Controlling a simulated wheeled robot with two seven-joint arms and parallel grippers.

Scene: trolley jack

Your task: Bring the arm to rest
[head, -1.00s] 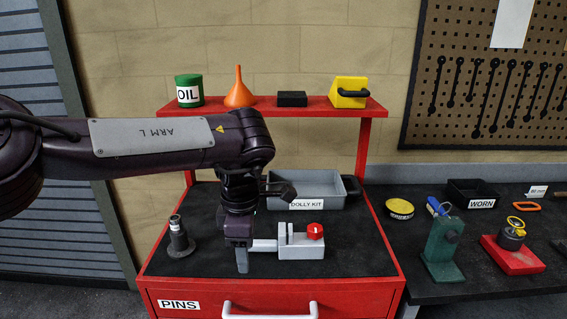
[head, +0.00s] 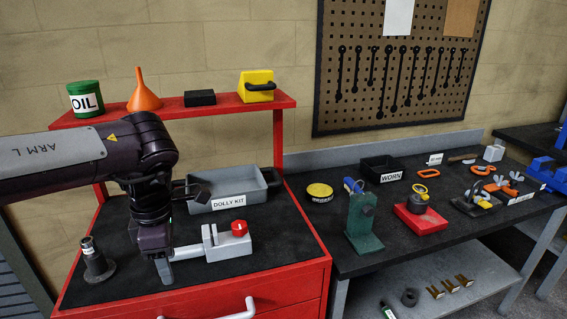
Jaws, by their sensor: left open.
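My left arm comes in from the left over the red trolley (head: 290,292), labelled ARM L. Its left gripper (head: 165,268) points down at the dark trolley top and is open. It is just left of a small grey clamp block (head: 228,244) with a red knob (head: 239,228). A light grey bar of the block reaches left to the fingers; I cannot tell whether they touch it. My right gripper is not in view.
A grey DOLLY KIT tray (head: 233,190) stands behind the gripper, and a dark post (head: 95,260) to its left. The shelf above holds an OIL can (head: 87,99), an orange funnel (head: 143,90) and a yellow block (head: 256,87). A dark bench (head: 400,243) with several tools is at right.

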